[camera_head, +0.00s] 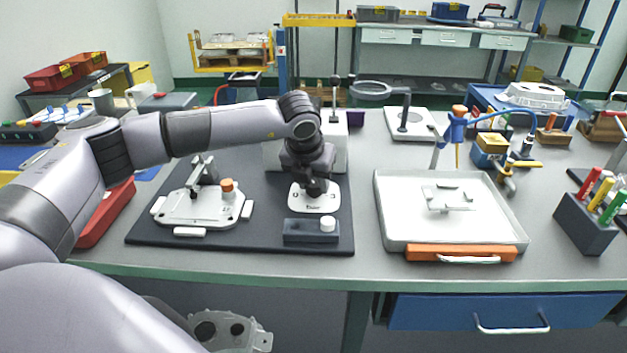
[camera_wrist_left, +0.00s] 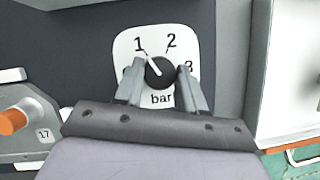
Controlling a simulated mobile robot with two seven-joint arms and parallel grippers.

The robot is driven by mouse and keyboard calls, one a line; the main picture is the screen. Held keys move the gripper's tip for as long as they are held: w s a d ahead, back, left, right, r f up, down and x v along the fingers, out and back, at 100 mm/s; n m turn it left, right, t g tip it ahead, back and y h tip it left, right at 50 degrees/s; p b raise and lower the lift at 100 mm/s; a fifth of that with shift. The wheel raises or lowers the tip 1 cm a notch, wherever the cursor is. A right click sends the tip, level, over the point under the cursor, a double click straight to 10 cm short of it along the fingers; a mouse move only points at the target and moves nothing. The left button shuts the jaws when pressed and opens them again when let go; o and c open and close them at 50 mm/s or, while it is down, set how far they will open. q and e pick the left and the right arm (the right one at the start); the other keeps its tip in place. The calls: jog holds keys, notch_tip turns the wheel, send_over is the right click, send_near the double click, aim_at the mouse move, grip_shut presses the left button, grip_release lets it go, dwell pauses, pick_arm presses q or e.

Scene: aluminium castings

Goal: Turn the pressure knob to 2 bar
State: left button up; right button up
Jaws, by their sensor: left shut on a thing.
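The black pressure knob (camera_wrist_left: 160,72) sits on a white dial plate (camera_wrist_left: 125,48) marked 1, 2, 3 and "bar" in the left wrist view. Its white pointer line aims up and left, close to the 1 and away from the 2. My left gripper (camera_wrist_left: 161,82) is shut on the knob, one finger on each side. In the head view my left gripper (camera_head: 316,187) reaches down onto the dial plate (camera_head: 315,203), and the knob is hidden under it. My right gripper is not in view.
A metal casting (camera_head: 200,208) with an orange knob stands left of the dial on the dark mat (camera_head: 150,240). A dark block (camera_head: 300,232) with a white button lies in front of the dial. A grey tray (camera_head: 388,215) stands to the right.

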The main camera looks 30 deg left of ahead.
pick_arm(q)
jog(key=shift+a+f+m+h+b, duration=0.1)
jog(key=shift+m+h+b, duration=0.35)
jog(key=shift+m, duration=0.55)
jog(key=m+h, duration=0.1)
jog(key=m, duration=0.1)
jog(key=shift+a+m+b, duration=0.1)
jog(key=shift+m+b, duration=0.2)
jog(key=shift+b, duration=0.1)
jog(key=m, duration=0.2)
jog(key=m+h, duration=0.1)
jog(key=m, duration=0.1)
jog(key=shift+h, duration=0.25)
jog(key=shift+a+m+g+h, duration=0.1)
jog(key=shift+m+g+h, duration=0.3)
jog(key=shift+m, duration=1.3)
jog(key=o, duration=1)
